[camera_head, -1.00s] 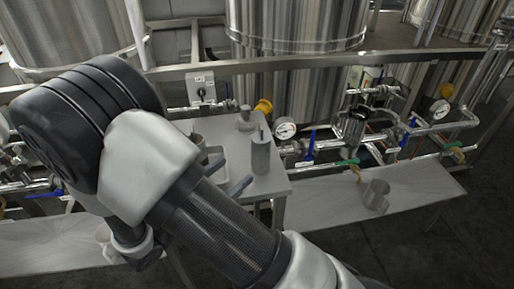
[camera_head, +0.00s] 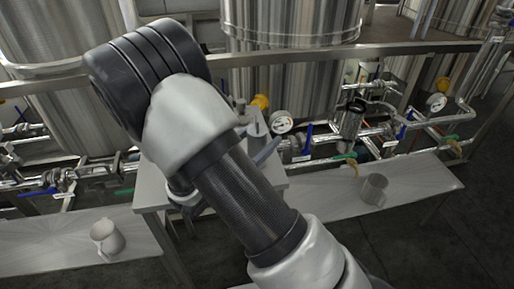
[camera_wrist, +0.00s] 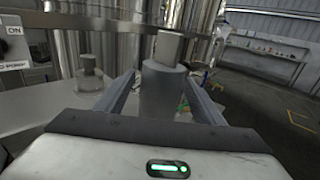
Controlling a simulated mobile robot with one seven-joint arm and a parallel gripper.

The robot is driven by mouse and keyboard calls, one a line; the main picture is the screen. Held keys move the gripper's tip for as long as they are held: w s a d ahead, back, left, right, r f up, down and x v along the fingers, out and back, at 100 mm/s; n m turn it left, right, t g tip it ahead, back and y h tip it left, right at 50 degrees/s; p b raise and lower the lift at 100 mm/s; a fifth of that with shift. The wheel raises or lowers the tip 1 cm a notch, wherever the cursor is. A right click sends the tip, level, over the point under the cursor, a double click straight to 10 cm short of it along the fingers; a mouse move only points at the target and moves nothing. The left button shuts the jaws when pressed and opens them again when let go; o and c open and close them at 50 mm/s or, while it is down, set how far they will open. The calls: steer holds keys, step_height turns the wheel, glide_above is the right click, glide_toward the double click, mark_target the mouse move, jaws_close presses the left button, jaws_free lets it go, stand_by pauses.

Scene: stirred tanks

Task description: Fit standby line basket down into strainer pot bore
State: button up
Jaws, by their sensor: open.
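A grey cylinder (camera_wrist: 163,95) with a narrower, lighter upright piece on top, apparently the basket, stands upright between the fingers of my gripper (camera_wrist: 160,82) in the wrist view. The fingers are open, one on each side of it; contact cannot be made out. In the head view only part of this cylinder (camera_head: 257,132) shows past my arm, on the small table. A dark, shiny upright pot (camera_head: 350,119), possibly the strainer pot, sits among the pipes to the right. Its bore cannot be seen clearly.
A knobbed lid-like part (camera_wrist: 89,76) stands on the small table (camera_head: 150,190), left of the cylinder. A gauge (camera_head: 281,122) and pipework run behind. My arm hides much of the small table.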

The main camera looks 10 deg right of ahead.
steer(key=shift+x, duration=1.55)
steer(key=c, duration=1.3)
steer(key=shift+r, duration=0.15)
